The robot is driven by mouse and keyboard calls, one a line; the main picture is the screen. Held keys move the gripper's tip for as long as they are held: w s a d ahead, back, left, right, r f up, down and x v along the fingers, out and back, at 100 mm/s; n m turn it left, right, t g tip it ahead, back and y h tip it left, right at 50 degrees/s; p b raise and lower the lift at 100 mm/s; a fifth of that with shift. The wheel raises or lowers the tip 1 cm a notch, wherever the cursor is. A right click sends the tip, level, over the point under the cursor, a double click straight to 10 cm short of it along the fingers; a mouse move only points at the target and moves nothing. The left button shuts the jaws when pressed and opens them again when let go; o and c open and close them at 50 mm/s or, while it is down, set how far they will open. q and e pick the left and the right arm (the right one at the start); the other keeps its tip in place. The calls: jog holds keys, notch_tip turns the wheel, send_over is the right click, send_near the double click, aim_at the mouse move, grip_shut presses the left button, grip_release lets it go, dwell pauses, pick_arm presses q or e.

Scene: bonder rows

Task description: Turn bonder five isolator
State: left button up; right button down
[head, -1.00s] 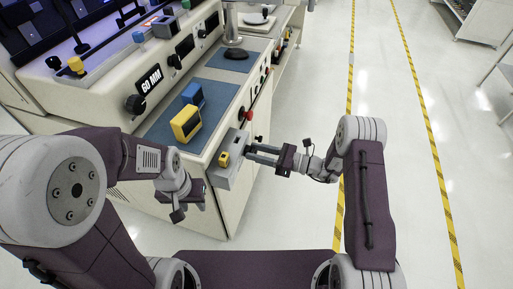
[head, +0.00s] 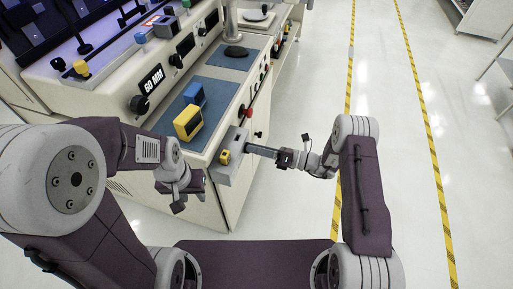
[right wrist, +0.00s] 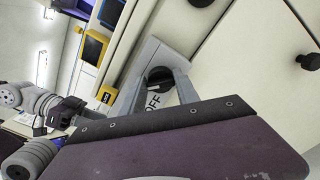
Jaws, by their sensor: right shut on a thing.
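The isolator is a round black knob (right wrist: 158,78) with an OFF label (right wrist: 153,101) beside it, seen in the right wrist view between my grey fingers. In the head view it is hidden at the end of my right gripper (head: 250,148), which reaches the cabinet front from the right. My right gripper (right wrist: 160,72) is shut on the knob. My left gripper (head: 181,205) hangs in front of the bench at lower left, away from the isolator; its finger opening is unclear.
A grey box with a small yellow device (head: 225,157) juts from the bench front by my right fingers. A red knob (head: 248,112) and black knob (head: 258,134) are close by. Yellow and blue devices (head: 188,122) sit on the bench mat. The aisle floor (head: 306,80) is clear.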

dwell(0.4)
jog(key=c, duration=0.9)
grip_release()
jog(key=v, duration=0.9)
